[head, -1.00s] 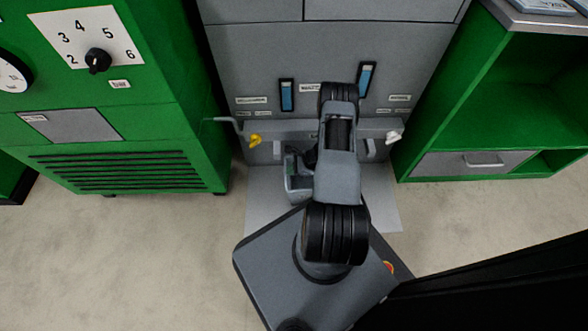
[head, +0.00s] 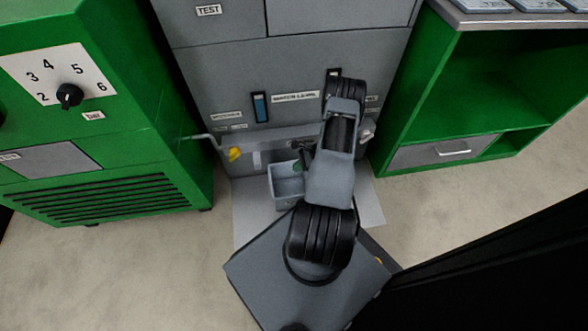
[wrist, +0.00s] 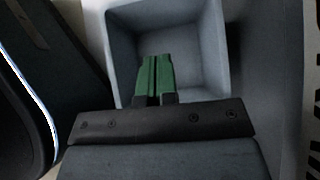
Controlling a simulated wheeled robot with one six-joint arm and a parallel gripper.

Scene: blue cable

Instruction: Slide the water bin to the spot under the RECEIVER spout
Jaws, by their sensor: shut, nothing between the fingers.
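The water bin (head: 284,199) is a grey, open-topped box on the pale floor mat in front of the grey cabinet, left of my arm in the head view. In the wrist view the bin (wrist: 222,50) looks empty. My gripper (wrist: 155,60) has green fingers that are shut together with nothing between them. The fingers overlap the bin's opening near its near wall; whether they touch it, I cannot tell. In the head view my gripper (head: 297,166) is at the bin's right rear. A spout with a yellow handle (head: 235,154) is left of the bin. The spout labels are too small to read.
A pale handle or spout (head: 367,133) is on the cabinet's right, partly behind my arm. A green machine (head: 110,190) stands left and a green shelf unit (head: 480,90) right. The mat (head: 250,222) has bare room left of the bin.

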